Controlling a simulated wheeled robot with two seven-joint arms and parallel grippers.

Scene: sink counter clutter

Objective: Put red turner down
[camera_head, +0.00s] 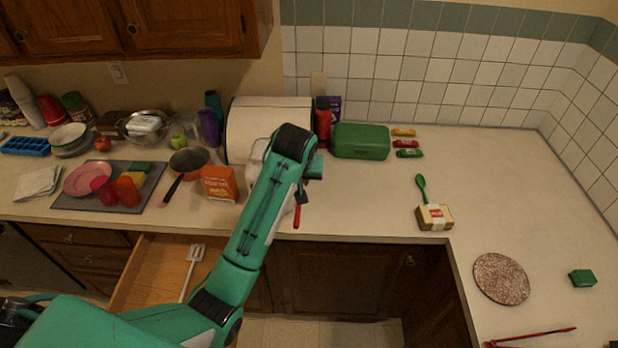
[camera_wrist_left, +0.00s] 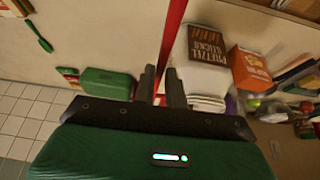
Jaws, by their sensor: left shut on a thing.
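My left gripper (camera_wrist_left: 161,86) is shut on the red turner (camera_wrist_left: 173,38), whose thin red shaft runs up between the fingers to the top edge of the left wrist view. In the head view the left gripper (camera_head: 302,194) is mostly hidden by my teal arm, above the front part of the counter. A short red piece of the turner (camera_head: 297,215) shows below it, near the counter's front edge. The turner's far end is out of the left wrist view. My right gripper is not in view.
An orange box (camera_head: 219,183) and a pan (camera_head: 188,162) stand left of the gripper. A green case (camera_head: 361,141) is behind right, with a green spoon (camera_head: 421,188) farther right. Counter between them is clear. Below, an open drawer (camera_head: 155,270) holds a white utensil (camera_head: 190,272).

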